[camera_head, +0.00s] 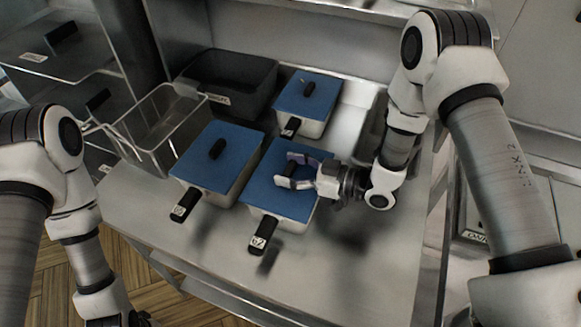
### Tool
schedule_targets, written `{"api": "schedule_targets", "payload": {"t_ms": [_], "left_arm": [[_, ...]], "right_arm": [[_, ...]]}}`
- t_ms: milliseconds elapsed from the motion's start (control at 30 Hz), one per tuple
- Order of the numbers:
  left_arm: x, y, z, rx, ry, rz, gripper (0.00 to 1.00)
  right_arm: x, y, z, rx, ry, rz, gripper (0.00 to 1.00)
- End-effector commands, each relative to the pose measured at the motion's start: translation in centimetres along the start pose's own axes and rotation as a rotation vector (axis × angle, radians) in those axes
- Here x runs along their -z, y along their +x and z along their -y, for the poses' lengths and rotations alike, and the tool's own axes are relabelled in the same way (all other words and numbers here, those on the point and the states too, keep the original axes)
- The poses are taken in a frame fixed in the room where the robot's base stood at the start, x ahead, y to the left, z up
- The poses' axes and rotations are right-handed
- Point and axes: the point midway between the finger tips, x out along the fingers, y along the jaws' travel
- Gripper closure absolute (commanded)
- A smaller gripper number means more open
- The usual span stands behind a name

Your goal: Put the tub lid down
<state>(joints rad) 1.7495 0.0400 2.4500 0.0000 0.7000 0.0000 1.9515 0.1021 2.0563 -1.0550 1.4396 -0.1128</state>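Three tubs with blue lids stand on the metal counter. My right gripper (287,170) reaches in from the right, its two fingers on either side of the dark knob of the front right lid (264,192). It looks shut on that knob, which the fingers partly hide. This lid lies level over the front right tub (277,223); I cannot tell whether a thin gap is left under it. The front left lid (232,155) and the back lid (318,92) lie flat on their tubs. My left gripper is at the bottom left edge, mostly cut off, its fingers not visible.
A pale empty pan area (350,112) lies right of the back tub. The counter's front part (210,260) is bare, apart from overhanging tub handles.

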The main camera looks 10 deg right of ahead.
Motion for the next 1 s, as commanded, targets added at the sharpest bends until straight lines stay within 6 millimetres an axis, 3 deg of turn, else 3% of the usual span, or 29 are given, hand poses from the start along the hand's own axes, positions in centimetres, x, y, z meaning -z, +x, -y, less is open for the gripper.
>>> {"api": "schedule_targets", "payload": {"t_ms": [433,733,1000], "left_arm": [[0.0,0.1,0.0,0.0,0.0,-0.001,0.6],[0.0,3.1,0.0,0.0,0.0,0.0,0.6],[0.0,3.0,0.0,0.0,0.0,-0.001,0.6]], "right_arm": [[-0.2,-0.3,-0.1,-0.002,0.001,0.0,0.14],[-0.5,-5.5,-0.1,-0.007,0.003,-0.005,0.14],[-0.2,-7.8,0.1,0.0,0.0,0.0,0.14]]}}
